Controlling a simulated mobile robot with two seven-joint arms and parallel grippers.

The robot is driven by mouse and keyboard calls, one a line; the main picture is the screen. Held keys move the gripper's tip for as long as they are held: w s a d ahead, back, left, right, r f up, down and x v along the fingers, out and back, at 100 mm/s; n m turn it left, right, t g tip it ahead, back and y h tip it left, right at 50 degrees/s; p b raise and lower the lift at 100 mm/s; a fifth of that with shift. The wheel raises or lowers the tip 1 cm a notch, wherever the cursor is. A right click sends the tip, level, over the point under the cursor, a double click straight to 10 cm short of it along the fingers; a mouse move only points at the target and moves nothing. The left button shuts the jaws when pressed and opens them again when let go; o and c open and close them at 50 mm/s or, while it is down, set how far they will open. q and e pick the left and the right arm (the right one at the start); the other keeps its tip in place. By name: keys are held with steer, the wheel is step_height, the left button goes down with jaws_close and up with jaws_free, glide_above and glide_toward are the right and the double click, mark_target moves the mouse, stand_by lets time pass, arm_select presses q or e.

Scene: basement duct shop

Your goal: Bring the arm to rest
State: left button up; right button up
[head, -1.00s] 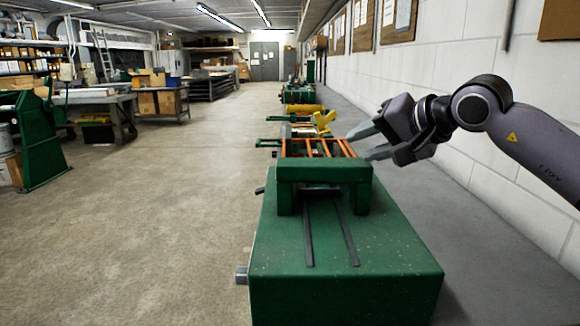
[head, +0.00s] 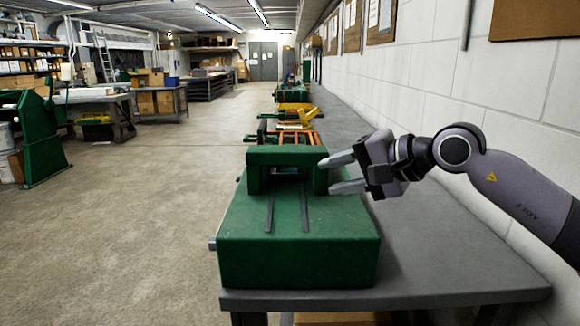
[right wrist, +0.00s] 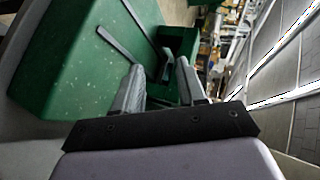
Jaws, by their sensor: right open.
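My right gripper (head: 338,173) is open in the head view. Its arm comes in from the right, and the fingers point left beside the right post of the green machine's raised block. I see nothing between its fingers. In the right wrist view the two grey fingers (right wrist: 160,88) stand apart, with the green machine (right wrist: 85,55) beyond them. I cannot tell from these views whether the fingers touch the machine. My left gripper is not in view.
The green machine (head: 295,255) stands on a grey bench (head: 450,255) along the white block wall (head: 480,90). Orange bars (head: 290,137) and a yellow part (head: 303,117) lie behind its block. The concrete floor (head: 130,230) to the left is open.

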steer(key=s+a+f+m+y+p, duration=0.2)
steer(key=s+a+f+m+y, duration=0.55)
steer(key=m, duration=0.85)
steer(key=s+d+f+m+t+h, duration=0.25)
steer(key=d+f+m+h, duration=0.35)
steer(key=m, duration=0.6)
steer(key=s+d+f+m+t+h+p, duration=0.1)
steer(key=s+d+f+m+t+h, duration=0.15)
steer(key=f+m, duration=0.75)
steer(key=s+d+f+m+t+h, duration=0.25)
steer(key=d+f+m, duration=0.3)
steer(key=m, duration=0.85)
steer(key=s+d+f+m+g+h, duration=0.2)
steer(key=s+f+m, duration=0.3)
steer(key=s+f, duration=0.1)
steer(key=s+d+f+m+g+h+p, duration=0.1)
steer(key=s+d+f+m+g+h, duration=0.1)
steer(key=s+f+m, duration=0.4)
steer(key=s+d+f+g, duration=0.1)
steer(key=s, duration=0.2)
steer(key=shift+d+m, duration=0.15)
steer(key=shift+m, duration=0.15)
steer(key=shift+h, duration=0.25)
